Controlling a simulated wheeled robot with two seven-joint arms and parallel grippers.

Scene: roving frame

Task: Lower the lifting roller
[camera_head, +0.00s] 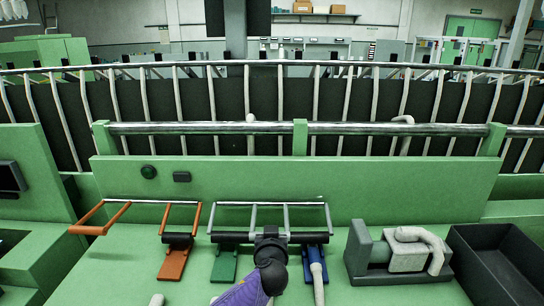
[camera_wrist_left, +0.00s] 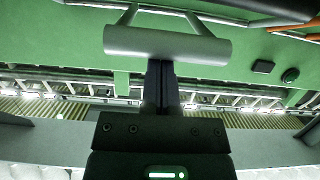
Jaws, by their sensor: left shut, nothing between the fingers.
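My left gripper (camera_head: 271,232) is at the lower middle of the head view, in front of a chrome frame (camera_head: 232,204) with thin metal rods. In the left wrist view its dark fingers (camera_wrist_left: 161,80) are shut together and empty. A grey cylindrical bar (camera_wrist_left: 168,43) on two struts lies just past the fingertips. I cannot tell whether the tips touch it. I cannot tell for certain which part is the lifting roller. My right gripper is not in view.
An orange pedal (camera_head: 174,262), a green pedal (camera_head: 224,265) and a blue pedal (camera_head: 315,252) line the front. An orange handle (camera_head: 90,230) sticks out at left. A grey device (camera_head: 405,255) and a black bin (camera_head: 490,262) stand at right. Long chrome rails (camera_head: 400,128) run behind.

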